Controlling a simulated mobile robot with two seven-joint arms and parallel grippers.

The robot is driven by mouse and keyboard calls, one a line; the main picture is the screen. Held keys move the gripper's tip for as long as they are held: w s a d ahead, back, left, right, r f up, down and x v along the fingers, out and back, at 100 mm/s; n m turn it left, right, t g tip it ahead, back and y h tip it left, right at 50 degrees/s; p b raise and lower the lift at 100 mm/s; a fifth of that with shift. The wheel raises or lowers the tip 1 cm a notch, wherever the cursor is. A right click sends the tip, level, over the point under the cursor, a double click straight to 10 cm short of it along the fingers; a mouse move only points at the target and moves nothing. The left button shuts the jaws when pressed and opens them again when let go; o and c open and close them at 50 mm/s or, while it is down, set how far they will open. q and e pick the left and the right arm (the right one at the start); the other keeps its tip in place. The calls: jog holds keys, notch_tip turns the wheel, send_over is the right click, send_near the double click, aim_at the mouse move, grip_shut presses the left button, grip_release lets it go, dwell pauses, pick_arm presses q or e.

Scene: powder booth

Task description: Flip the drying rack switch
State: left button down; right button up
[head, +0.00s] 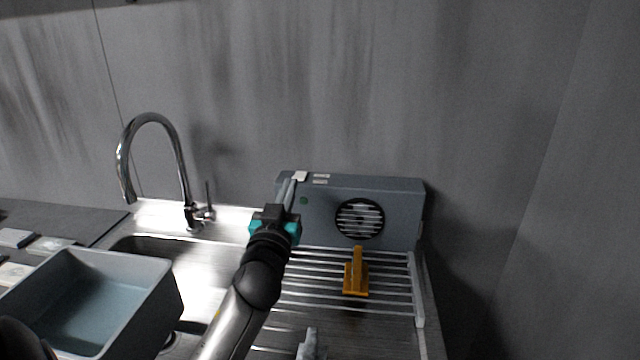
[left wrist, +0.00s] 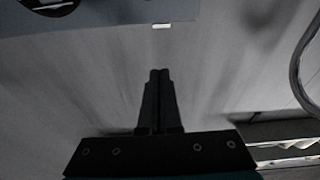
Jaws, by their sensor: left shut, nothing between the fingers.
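The drying rack has a grey blower box (head: 395,203) with a round dark fan grille (head: 359,218), standing against the wall behind the wire rack (head: 395,290). Small white pieces sit on the box's top left: one (head: 299,176) at the corner and a pair (head: 321,178) beside it. I cannot tell which is the switch. My left gripper (head: 292,184) is shut and empty, its tips close to the corner piece; contact is unclear. In the left wrist view the shut fingers (left wrist: 160,73) point toward a small white piece (left wrist: 162,26) on the box edge (left wrist: 100,20). My right gripper is not in view.
An orange piece (head: 356,280) stands on the rack in front of the box. A sink (head: 205,270) with a tall chrome faucet (head: 182,165) is to the left. A grey tub (head: 150,305) sits at the front left. The wall behind is close.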

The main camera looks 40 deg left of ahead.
pick_arm(q)
jog(key=shift+s, duration=0.3)
jog(key=shift+a, duration=0.1)
notch_tip(320, 180, up, 2)
send_over(297, 174)
jog(key=s+d, duration=0.3)
jog(key=s, duration=0.1)
jog(key=f, duration=0.1)
jog(key=f+b, duration=0.1)
jog(key=f, duration=0.1)
jog(key=shift+w+a, duration=0.15)
jog(key=shift+w, duration=0.2)
jog(key=shift+s+f+b, duration=0.1)
jog(key=shift+f+b, duration=0.25)
jog(key=shift+f, duration=0.1)
